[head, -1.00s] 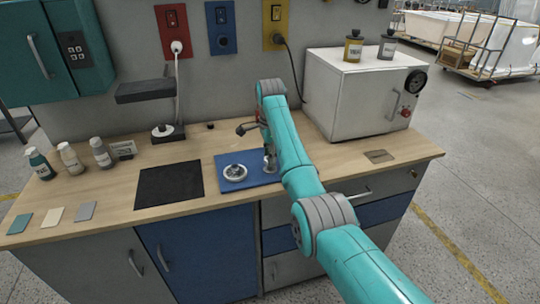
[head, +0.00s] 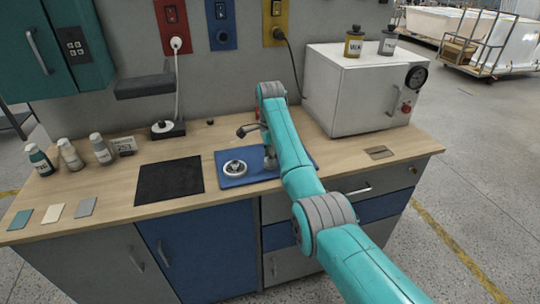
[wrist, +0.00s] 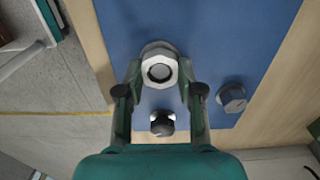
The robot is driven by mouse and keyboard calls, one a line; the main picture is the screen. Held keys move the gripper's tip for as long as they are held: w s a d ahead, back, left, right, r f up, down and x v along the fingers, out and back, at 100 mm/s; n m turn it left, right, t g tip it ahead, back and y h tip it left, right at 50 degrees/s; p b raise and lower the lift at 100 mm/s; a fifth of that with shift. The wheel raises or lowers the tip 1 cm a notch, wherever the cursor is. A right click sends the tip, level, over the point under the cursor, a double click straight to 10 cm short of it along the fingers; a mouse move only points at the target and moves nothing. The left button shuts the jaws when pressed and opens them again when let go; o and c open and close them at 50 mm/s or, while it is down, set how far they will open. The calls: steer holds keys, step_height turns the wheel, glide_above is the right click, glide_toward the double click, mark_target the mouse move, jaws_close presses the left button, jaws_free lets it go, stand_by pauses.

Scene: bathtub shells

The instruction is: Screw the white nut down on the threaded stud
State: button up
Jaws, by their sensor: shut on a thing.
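In the wrist view, the white nut (wrist: 160,66) is between the two fingertips of my gripper (wrist: 159,82), which is shut on it. A round grey face shows inside the nut's ring. I cannot tell how far any thread is engaged. A grey rim shows just beyond the nut, above the blue mat (wrist: 215,30). The stud itself is not clearly visible. In the head view, my gripper (head: 268,160) is low over the blue mat (head: 230,183), largely hidden by my arm. A round silver-white piece (head: 235,168) lies on the mat to its left.
A grey faceted piece (wrist: 232,97) stands right of my gripper in the wrist view. A dark round knob (wrist: 162,123) shows between the fingers. A black mat (head: 168,183) lies left of the blue mat. A white cabinet (head: 350,95) stands behind right.

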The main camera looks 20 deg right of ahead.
steer(key=shift+f, duration=0.1)
steer(key=o, duration=1)
steer(key=shift+r, duration=3.7)
steer(key=shift+o, duration=0.2)
